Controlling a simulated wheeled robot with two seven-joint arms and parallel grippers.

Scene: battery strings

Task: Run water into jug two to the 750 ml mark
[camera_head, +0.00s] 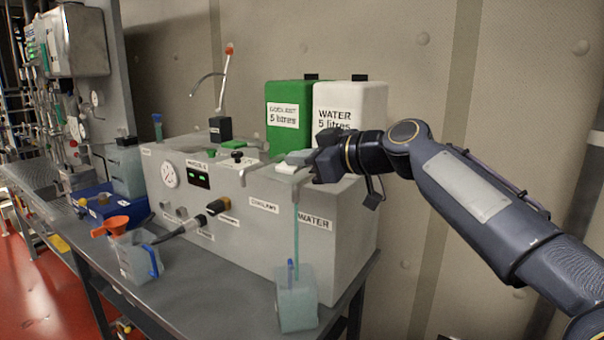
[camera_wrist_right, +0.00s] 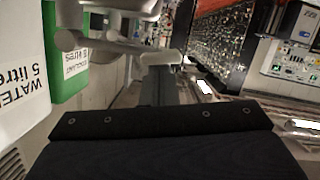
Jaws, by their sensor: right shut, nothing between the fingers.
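A translucent jug (camera_head: 297,306) with a blue handle stands on the bench at the front right, below the WATER outlet. A thin blue-green stream (camera_head: 296,225) runs from the outlet down into it. Its level and marks are too small to read. My right gripper (camera_head: 301,158) is shut and empty, over the top of the grey machine beside the white tap part (camera_head: 287,168); I cannot tell whether they touch. My left gripper is out of view.
A green coolant can (camera_head: 287,119) and a white water can (camera_head: 350,103) stand behind my gripper. The bench (camera_head: 215,305) is bare between the jugs.

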